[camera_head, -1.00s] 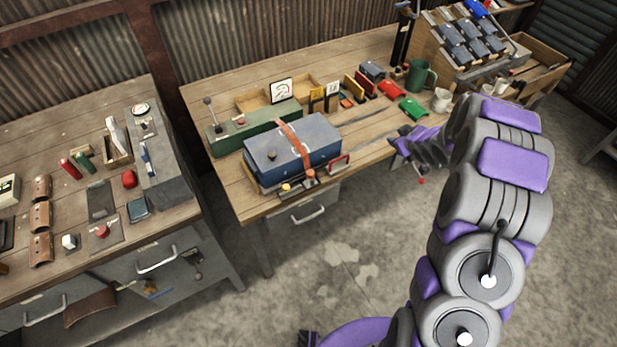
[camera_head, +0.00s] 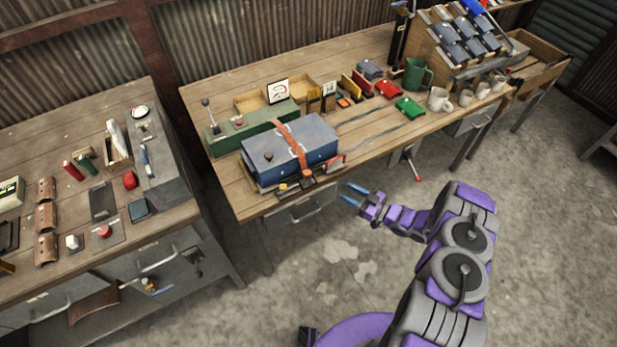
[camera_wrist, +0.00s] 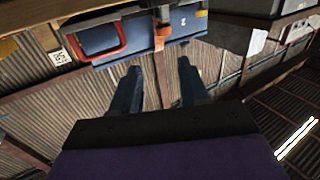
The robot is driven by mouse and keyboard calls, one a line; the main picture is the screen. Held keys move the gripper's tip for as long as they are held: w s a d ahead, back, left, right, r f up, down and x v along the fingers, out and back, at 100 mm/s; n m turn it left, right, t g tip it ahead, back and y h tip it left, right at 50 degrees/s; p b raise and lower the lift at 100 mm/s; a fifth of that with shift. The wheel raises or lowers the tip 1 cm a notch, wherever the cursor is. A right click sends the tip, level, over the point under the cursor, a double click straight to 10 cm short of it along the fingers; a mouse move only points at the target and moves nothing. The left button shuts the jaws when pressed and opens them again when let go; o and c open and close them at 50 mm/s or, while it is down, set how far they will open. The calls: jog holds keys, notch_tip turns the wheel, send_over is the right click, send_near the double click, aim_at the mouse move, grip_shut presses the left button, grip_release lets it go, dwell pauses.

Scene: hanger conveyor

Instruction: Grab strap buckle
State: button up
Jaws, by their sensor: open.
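A blue box (camera_head: 318,140) stands on the middle workbench with an orange strap (camera_head: 290,140) over its lid and down its front. The strap's lower end, where the buckle seems to be, is too small to make out. In the wrist view the orange strap end (camera_wrist: 162,36) hangs on the blue box front (camera_wrist: 110,33), ahead of my fingers. My gripper (camera_head: 348,193) is open and empty, off the bench's front edge, to the right of and apart from the strap. Its two blue fingers also show in the wrist view (camera_wrist: 157,85), spread apart.
A red handle (camera_head: 336,162) stands by the box's right front corner and shows large in the wrist view (camera_wrist: 92,38). A green machine (camera_head: 250,128) is behind the box. Mugs (camera_head: 440,98) and a green pouch (camera_head: 409,107) sit to the right. Floor before the bench is clear.

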jog(key=b, duration=0.2)
send_near(307, 172)
jog(key=x, duration=1)
jog(key=shift+a+f+b, duration=0.2)
jog(key=shift+f+b, duration=0.1)
jog(key=shift+f, duration=0.05)
jog(key=shift+d, duration=0.1)
jog(key=shift+c, duration=0.2)
jog(key=shift+d, duration=0.1)
jog(key=shift+c, duration=0.7)
jog(key=c, duration=0.6)
